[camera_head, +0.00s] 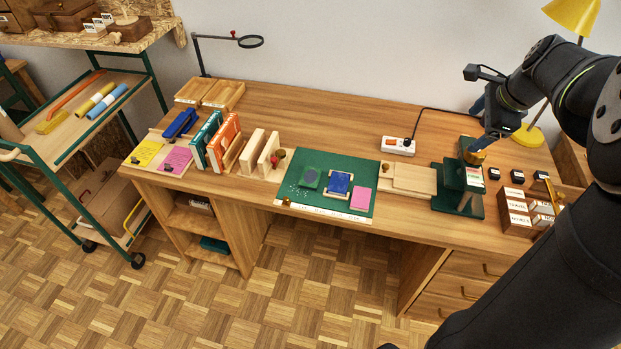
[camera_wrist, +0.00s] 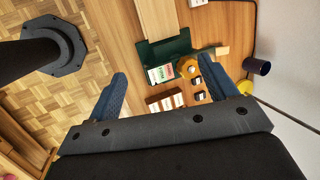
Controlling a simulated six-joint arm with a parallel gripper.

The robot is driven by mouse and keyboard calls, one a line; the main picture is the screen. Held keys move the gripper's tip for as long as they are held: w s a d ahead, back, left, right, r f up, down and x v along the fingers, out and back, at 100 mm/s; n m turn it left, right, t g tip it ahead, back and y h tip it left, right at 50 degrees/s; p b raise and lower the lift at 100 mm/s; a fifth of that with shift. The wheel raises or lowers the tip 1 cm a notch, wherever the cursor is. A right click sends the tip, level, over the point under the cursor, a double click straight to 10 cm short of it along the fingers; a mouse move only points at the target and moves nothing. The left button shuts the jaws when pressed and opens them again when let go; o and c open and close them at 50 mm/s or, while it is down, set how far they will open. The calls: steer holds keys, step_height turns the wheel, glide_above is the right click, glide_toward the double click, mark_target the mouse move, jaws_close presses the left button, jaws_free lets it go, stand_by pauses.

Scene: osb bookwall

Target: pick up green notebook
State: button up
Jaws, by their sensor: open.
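A small dark green item (camera_head: 310,177), which looks like the green notebook, lies flat on the green cutting mat (camera_head: 330,208), left of a blue item in a pale frame (camera_head: 340,184). It is not visible in the wrist view. My gripper (camera_head: 487,132) is well to its right, above the right part of the desk near the green stand. In the wrist view my gripper (camera_wrist: 164,66) has its two blue fingers wide apart, with nothing held between them.
A pink pad (camera_head: 361,198) lies at the mat's right. Upright books (camera_head: 224,144) stand to the left. The green stand (camera_head: 462,176), wooden blocks (camera_head: 414,179) and small labelled boxes (camera_head: 517,212) occupy the right. The desk's back middle is mostly clear.

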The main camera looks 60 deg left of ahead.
steer(key=s+a+f+n+g+h, duration=0.1)
steer(key=s+a+f+n, duration=0.25)
steer(key=a, duration=0.55)
steer(key=s+a+f+n+g+h, duration=0.1)
steer(key=s+a+f+n, duration=0.1)
steer(key=s+a+n, duration=0.45)
steer(key=n+h, duration=0.2)
steer(key=n, duration=0.6)
glide_above(311, 176)
steer(key=shift+t, duration=0.4)
steer(key=f, duration=1.9)
steer(key=shift+w+a+f, duration=0.15)
steer(key=shift+w+f, duration=0.05)
steer(key=shift+f, duration=0.1)
steer(key=shift+s+d+f, duration=0.1)
steer(key=shift+s+f, duration=0.05)
steer(key=shift+f, duration=1.15)
steer(key=shift+s+d+f, duration=0.1)
steer(key=shift+s+f, duration=0.05)
steer(key=shift+f, duration=1.15)
steer(key=c, duration=1.1)
steer(key=shift+r, duration=0.15)
